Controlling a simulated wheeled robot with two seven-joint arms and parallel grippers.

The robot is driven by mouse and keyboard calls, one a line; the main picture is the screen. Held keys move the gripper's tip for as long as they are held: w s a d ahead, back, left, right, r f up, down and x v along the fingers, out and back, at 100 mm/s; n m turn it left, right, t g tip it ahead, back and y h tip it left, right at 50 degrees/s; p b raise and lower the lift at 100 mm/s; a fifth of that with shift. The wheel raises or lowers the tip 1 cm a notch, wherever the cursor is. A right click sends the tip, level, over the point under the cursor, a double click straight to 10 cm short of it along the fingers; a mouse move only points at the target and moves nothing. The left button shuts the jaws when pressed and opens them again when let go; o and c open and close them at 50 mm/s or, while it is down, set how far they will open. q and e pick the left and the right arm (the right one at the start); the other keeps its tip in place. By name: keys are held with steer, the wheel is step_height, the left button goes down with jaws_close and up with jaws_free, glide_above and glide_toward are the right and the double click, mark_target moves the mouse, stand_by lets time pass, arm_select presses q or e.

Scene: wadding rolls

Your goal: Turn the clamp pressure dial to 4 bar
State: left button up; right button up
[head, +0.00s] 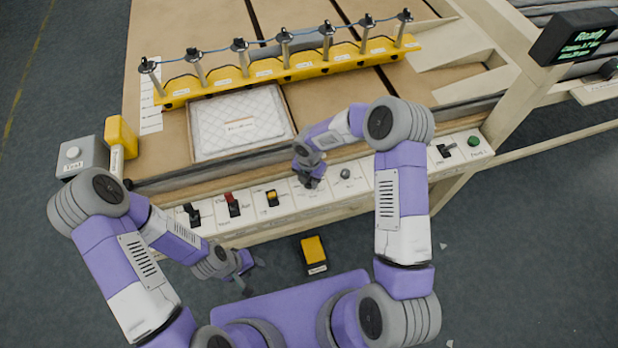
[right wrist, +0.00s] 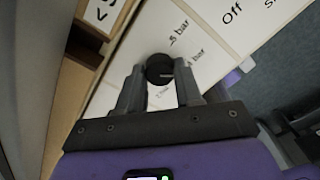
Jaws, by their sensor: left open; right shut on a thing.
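The black clamp pressure dial (right wrist: 160,68) sits on a white panel between the fingertips of my right gripper (right wrist: 158,72), which is shut on it. Labels ending in "bar" stand around the dial; their numbers are hard to read, and its pointer cannot be made out. In the head view my right gripper (head: 311,180) is at the front control strip (head: 322,193) and hides the dial. My left gripper (head: 250,277) is open and empty, low in front of the strip, touching nothing I can see.
A grey knob (head: 345,173) stands just right of my right gripper. Black, red and yellow switches (head: 233,203) lie to its left. A yellow pedal (head: 314,252) is on the floor.

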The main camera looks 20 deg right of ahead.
steer(key=shift+n+p, duration=0.3)
steer(key=shift+n, duration=0.8)
steer(key=o, duration=1)
steer(key=shift+o, duration=0.2)
step_height(320, 180, up, 8)
steer(key=shift+f+p, duration=0.15)
steer(key=shift+p, duration=0.3)
steer(key=shift+f, duration=0.1)
